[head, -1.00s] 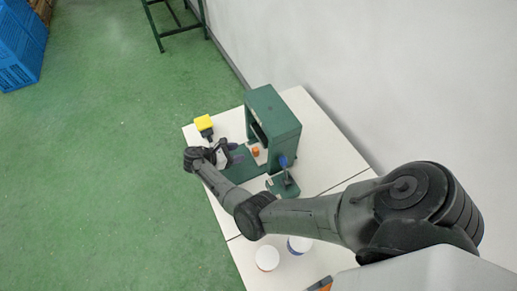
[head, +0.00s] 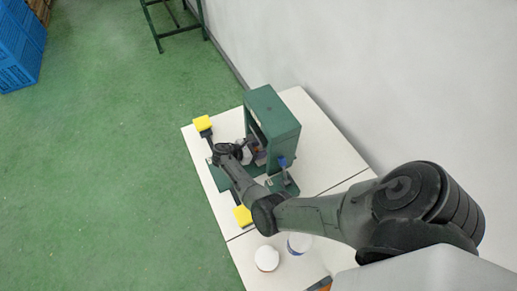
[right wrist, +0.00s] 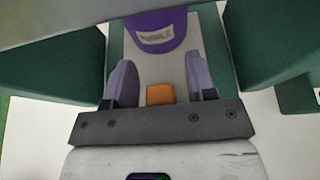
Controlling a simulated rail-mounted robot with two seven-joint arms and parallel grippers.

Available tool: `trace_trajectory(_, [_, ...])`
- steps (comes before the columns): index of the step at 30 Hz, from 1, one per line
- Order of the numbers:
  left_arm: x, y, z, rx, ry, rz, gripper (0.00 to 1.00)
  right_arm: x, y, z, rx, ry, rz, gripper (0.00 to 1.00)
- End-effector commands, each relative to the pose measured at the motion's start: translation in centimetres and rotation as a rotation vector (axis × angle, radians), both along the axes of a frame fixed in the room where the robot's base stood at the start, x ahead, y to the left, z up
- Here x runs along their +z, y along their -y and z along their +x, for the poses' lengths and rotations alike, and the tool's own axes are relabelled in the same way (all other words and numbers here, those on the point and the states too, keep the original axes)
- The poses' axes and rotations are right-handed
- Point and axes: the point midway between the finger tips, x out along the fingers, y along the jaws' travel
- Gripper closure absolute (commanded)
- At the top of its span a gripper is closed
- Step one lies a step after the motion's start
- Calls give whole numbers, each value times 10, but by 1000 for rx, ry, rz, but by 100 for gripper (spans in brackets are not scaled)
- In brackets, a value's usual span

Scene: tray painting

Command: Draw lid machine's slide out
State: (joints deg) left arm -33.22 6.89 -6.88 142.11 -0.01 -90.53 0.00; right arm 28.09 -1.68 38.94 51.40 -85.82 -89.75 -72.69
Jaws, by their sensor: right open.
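The lid machine is a dark green housing (head: 272,112) standing on the white table, with an opening facing left. My right gripper (head: 256,156) reaches into this opening, partly hidden by its own wrist. In the right wrist view its two purplish fingers (right wrist: 160,78) are spread apart. A small orange block (right wrist: 160,94) lies between them near the palm, with gaps showing on both sides. A purple rounded part with a label (right wrist: 157,28) shows ahead, between green walls. I cannot tell which surface is the slide. My left gripper is not in view.
A lever with a blue handle (head: 282,162) stands at the machine's near side. Yellow-ended dark pieces, one farther (head: 202,123) and one nearer (head: 242,215), lie along the table's left edge. Two white tubs (head: 266,258) (head: 299,243) stand nearer. The table's right side is clear.

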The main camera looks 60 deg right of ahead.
Motion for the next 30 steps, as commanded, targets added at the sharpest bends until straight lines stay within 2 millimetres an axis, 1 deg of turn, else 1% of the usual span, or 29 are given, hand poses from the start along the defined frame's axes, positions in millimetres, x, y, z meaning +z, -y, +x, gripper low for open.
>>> trace_trajectory(4, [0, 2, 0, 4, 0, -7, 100, 0, 0, 0, 0, 0, 0, 50])
trace_trajectory(18, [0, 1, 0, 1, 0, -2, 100, 0, 0, 0, 0, 0, 0, 95])
trace_trajectory(20, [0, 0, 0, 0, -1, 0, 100, 0, 0, 0, 0, 0, 0, 100])
trace_trajectory(30, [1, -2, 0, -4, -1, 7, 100, 1, -1, -1, -6, 0, 0, 100])
